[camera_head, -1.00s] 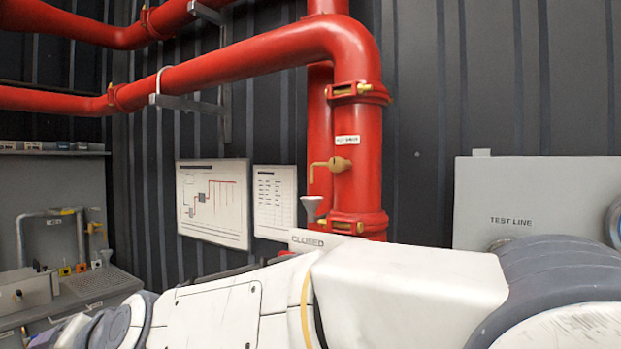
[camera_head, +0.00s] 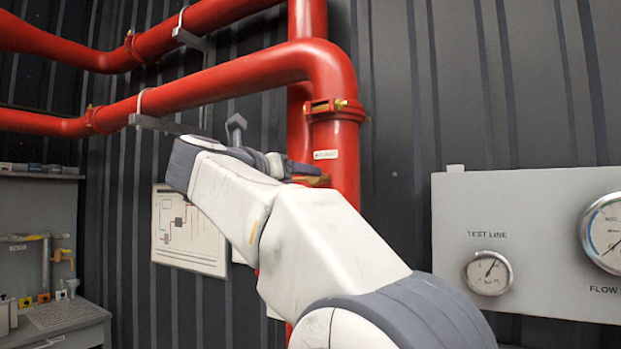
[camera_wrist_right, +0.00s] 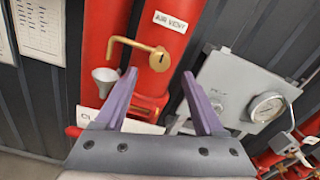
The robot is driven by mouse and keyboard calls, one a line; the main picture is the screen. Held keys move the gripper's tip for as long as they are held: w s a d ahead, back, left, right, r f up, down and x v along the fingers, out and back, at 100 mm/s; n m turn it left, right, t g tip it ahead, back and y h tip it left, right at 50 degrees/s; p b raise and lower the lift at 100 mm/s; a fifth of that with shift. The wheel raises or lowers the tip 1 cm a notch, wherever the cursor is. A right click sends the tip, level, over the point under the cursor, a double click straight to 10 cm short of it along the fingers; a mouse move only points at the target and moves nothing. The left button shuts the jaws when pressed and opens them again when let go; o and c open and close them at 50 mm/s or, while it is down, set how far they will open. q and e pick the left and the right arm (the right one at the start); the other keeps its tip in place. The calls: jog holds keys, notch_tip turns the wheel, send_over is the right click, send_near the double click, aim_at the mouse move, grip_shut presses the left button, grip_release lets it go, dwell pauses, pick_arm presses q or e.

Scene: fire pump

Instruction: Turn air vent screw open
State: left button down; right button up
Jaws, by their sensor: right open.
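The brass air vent screw (camera_wrist_right: 158,60) has a dark slot in its round face and a bent brass spout to its left. It sits on the red vertical pipe (camera_wrist_right: 182,58), under a white AIR VENT label (camera_wrist_right: 170,21). My right gripper (camera_wrist_right: 158,74) is open, with two purple fingers pointing towards the pipe. The screw shows between and just beyond the fingertips, with nothing gripped. In the head view my right gripper (camera_head: 300,168) is beside the pipe and hides most of the vent; some brass (camera_head: 314,180) shows. My left gripper is out of view.
A grey funnel (camera_wrist_right: 105,76) is below the spout. A grey TEST LINE panel (camera_head: 460,215) with gauges stands to the right of the pipe. A diagram board (camera_head: 187,235) hangs on the dark ribbed wall. A grey bench (camera_head: 62,318) is at the left.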

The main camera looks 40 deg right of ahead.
aim_at(312, 178)
jog(key=p+x, duration=0.1)
jog(key=x, duration=0.6)
jog(key=shift+w+d+p, duration=0.1)
jog(key=shift+p, duration=0.25)
grip_shut()
